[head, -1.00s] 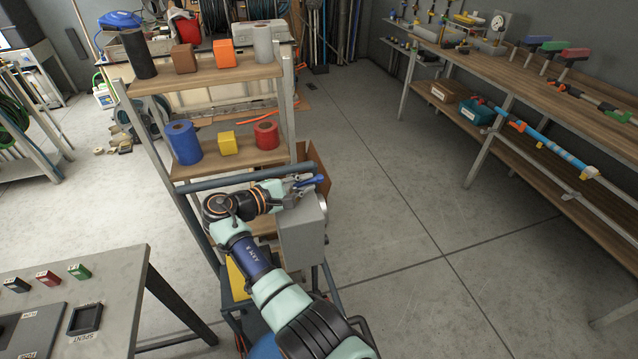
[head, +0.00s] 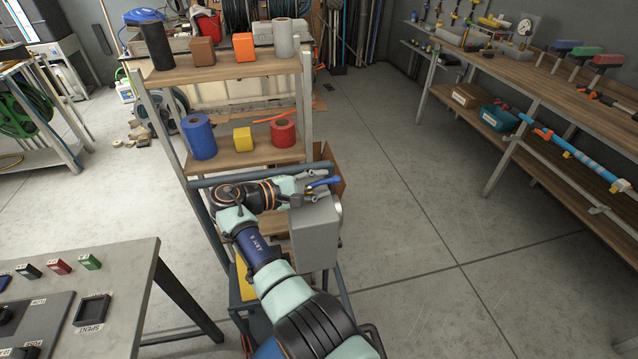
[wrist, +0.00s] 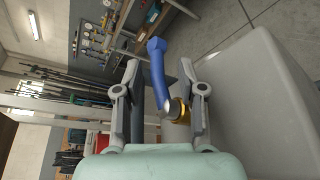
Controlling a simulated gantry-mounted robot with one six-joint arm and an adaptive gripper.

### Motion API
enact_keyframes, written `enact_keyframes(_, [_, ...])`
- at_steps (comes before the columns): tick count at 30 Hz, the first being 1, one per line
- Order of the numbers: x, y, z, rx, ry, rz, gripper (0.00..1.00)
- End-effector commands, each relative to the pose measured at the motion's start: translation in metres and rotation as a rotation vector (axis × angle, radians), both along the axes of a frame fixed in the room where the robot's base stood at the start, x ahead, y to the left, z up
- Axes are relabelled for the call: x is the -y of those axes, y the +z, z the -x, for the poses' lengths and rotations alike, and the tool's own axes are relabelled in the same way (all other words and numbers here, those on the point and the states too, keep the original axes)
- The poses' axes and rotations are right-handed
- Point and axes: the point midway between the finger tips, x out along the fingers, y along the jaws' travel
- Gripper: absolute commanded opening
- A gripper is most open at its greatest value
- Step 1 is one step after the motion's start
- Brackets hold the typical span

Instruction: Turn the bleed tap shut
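The bleed tap has a blue lever handle (head: 323,181) and sits by the top of a grey box (head: 315,235). In the wrist view the blue handle (wrist: 157,65) rises at a slant between my fingers, with a brass-coloured fitting (wrist: 178,110) at its base, close to the right finger. My gripper (wrist: 163,85) is open, one finger on each side of the handle, with gaps showing beside it. In the head view my gripper (head: 308,184) is at the handle, and its fingers are small and partly hidden there.
A wooden shelf rack (head: 235,155) with coloured rolls and blocks stands just behind my arm. A grey table (head: 120,285) is at the lower left. A long workbench (head: 545,75) runs along the right. The floor between is clear.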

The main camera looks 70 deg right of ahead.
Motion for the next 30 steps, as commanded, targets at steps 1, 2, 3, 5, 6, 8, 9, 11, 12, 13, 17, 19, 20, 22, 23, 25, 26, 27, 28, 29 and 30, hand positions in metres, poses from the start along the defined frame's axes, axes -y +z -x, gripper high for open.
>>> enact_keyframes(1, [0.000,0.001,0.000,0.000,-0.001,0.001,0.40])
enact_keyframes(2, [0.000,0.001,0.000,0.000,-0.001,0.001,0.40])
enact_keyframes(3, [0.000,0.001,0.000,0.000,-0.001,0.002,0.40])
enact_keyframes(5, [0.000,0.002,0.000,0.000,-0.002,0.003,0.40])
enact_keyframes(6, [0.000,0.002,0.000,0.000,-0.002,0.003,0.40])
enact_keyframes(8, [-0.002,0.003,-0.002,0.000,-0.001,0.003,0.40])
enact_keyframes(9, [-0.005,0.004,-0.004,0.000,0.000,0.003,0.40])
enact_keyframes(11, [-0.011,0.006,-0.010,0.001,0.001,0.004,0.40])
enact_keyframes(12, [-0.017,0.008,-0.015,0.001,0.001,0.004,0.40])
enact_keyframes(13, [-0.023,0.010,-0.020,0.001,0.002,0.003,0.40])
enact_keyframes(17, [-0.049,0.017,-0.042,0.000,0.004,0.003,0.40])
enact_keyframes(19, [-0.062,0.021,-0.053,-0.001,0.002,0.002,0.40])
enact_keyframes(20, [-0.068,0.022,-0.058,0.000,0.003,0.002,0.40])
enact_keyframes(22, [-0.076,0.024,-0.064,-0.002,0.000,0.000,0.40])
enact_keyframes(23, [-0.079,0.025,-0.067,-0.003,0.001,0.000,0.40])
enact_keyframes(25, [-0.085,0.026,-0.072,-0.001,0.001,0.001,0.40])
enact_keyframes(26, [-0.087,0.026,-0.073,-0.002,0.000,0.001,0.40])
enact_keyframes(27, [-0.088,0.027,-0.074,0.000,-0.001,0.002,0.40])
enact_keyframes(28, [-0.089,0.027,-0.074,-0.001,0.000,0.001,0.40])
enact_keyframes(29, [-0.090,0.027,-0.075,-0.001,-0.001,0.001,0.40])
enact_keyframes(30, [-0.090,0.027,-0.075,-0.001,-0.001,0.002,0.40])
